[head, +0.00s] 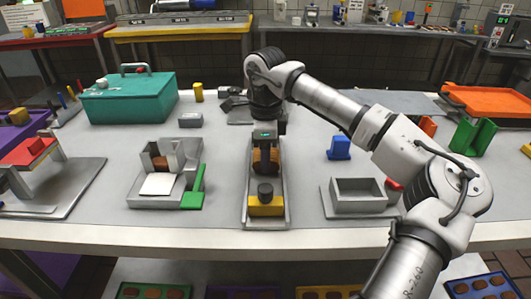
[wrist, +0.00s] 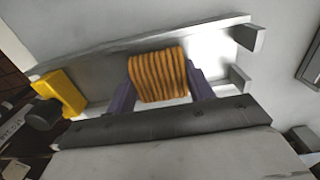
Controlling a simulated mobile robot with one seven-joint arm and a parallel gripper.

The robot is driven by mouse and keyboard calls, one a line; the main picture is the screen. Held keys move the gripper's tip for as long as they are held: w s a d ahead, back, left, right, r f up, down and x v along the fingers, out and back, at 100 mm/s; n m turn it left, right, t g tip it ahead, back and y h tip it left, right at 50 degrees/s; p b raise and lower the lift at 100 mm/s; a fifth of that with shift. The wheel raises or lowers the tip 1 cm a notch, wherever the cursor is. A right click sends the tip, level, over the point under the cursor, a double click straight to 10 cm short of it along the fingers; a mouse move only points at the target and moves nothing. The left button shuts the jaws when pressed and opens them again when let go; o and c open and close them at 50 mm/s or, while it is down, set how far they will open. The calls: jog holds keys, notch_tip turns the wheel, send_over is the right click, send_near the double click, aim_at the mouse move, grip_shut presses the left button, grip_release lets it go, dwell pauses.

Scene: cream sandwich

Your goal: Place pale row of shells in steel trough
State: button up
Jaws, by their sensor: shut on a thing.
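A row of ribbed, orange-tan shells (wrist: 158,76) is between the two fingers of my gripper (wrist: 160,88) in the wrist view. In the head view my gripper (head: 265,150) is at the middle of the table, shut on this brownish row (head: 265,161). A long, narrow steel trough (head: 283,205) lies below it, with a yellow block (head: 265,206) and dark knob at its near end. The trough (wrist: 105,62) also shows behind the row in the wrist view. I cannot tell whether the row touches the trough floor.
To the left stands a steel holder (head: 184,158) with brown pieces, a white plate and a green block (head: 193,187). A grey open box (head: 358,195) is at the right, near a blue block (head: 339,148). A teal toolbox (head: 130,98) stands back left. Bare table separates these fixtures.

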jog(key=shift+f, duration=0.1)
jog(key=shift+f, duration=0.15)
jog(key=o, duration=1)
jog(key=shift+c, duration=0.2)
notch_tip(320, 180, up, 12)
jog(key=shift+r, duration=0.2)
